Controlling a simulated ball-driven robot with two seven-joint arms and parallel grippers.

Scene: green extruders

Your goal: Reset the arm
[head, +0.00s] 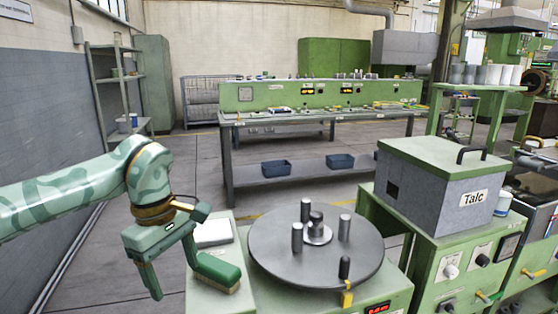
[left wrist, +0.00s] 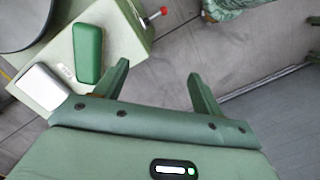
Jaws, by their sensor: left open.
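My left arm comes in from the left in the head view, and its left gripper (head: 174,280) hangs pointing down beside the green table. The jaws are open and empty. In the left wrist view the two fingers of the left gripper (left wrist: 161,75) stand wide apart with grey floor between them. A green block-shaped brush (head: 218,271) lies on the table just right of the gripper in the head view. The brush also shows in the left wrist view (left wrist: 88,53), left of the fingers and apart from them. My right gripper is in neither view.
A round dark turntable (head: 270,262) with several upright pegs stands right of the brush. A white pad (head: 213,233) lies behind the brush. A grey Talc box (head: 440,190) stands at the right. A long workbench (head: 300,120) is further back. Open floor lies left of the table.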

